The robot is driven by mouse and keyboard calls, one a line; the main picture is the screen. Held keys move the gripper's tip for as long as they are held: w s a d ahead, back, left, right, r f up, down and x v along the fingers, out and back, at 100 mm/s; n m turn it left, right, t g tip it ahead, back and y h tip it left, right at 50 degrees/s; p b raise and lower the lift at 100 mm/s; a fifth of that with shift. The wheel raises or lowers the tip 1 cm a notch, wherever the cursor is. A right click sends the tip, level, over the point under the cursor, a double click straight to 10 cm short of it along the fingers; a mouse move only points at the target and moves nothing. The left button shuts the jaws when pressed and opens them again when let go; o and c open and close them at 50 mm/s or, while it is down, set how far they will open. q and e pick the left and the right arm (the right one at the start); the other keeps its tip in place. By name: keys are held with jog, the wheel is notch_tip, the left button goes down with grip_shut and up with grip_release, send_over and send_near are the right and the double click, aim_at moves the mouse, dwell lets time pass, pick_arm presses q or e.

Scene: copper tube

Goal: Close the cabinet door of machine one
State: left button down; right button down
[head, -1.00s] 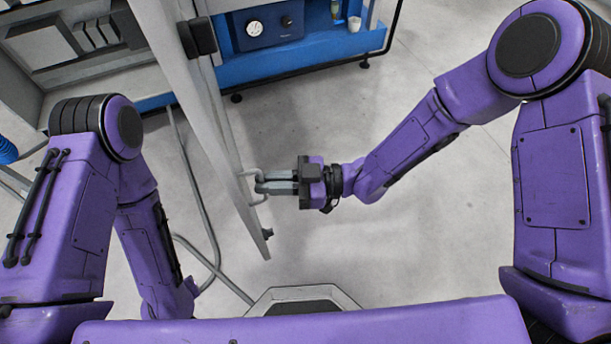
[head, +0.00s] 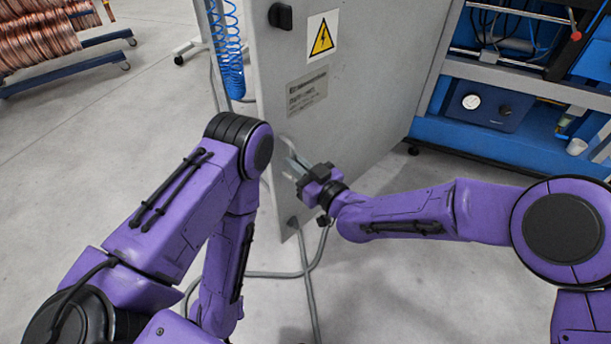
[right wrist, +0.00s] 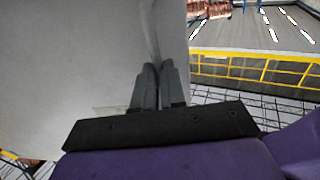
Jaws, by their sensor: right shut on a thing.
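The grey cabinet door (head: 375,85) stands in the middle of the head view, its outer face with a yellow warning sign (head: 322,36) and a label plate (head: 307,92) toward me. My right gripper (head: 293,165) is at the door's lower left edge, its fingers closed on the door handle (head: 284,142), which is mostly hidden by the fingers. In the right wrist view the fingers (right wrist: 152,85) are close together against the pale door panel (right wrist: 70,60). My left arm is at the left of the head view; its gripper is out of sight.
A blue machine frame (head: 480,115) with a gauge stands right of the door. Copper coils (head: 45,40) on a blue rack are at the far left. A blue coiled hose (head: 228,50) hangs behind the door. Grey cables (head: 305,270) lie on the floor below it.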

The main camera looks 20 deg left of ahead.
jog(key=shift+s+a+f+g, duration=0.15)
jog(key=shift+s+a+g, duration=0.2)
jog(key=shift+a, duration=0.25)
jog(key=shift+s, duration=0.1)
jog(key=c, duration=1.2)
grip_release()
jog(key=shift+s+a, duration=0.15)
jog(key=shift+s, duration=0.05)
jog(key=shift+w, duration=0.1)
jog(key=shift+w+d, duration=0.15)
jog(key=shift+d, duration=0.1)
jog(key=shift+d, duration=0.35)
jog(key=p+v, duration=0.1)
jog(key=v, duration=0.9)
jog(key=shift+s+a, duration=0.15)
jog(key=shift+s, duration=0.05)
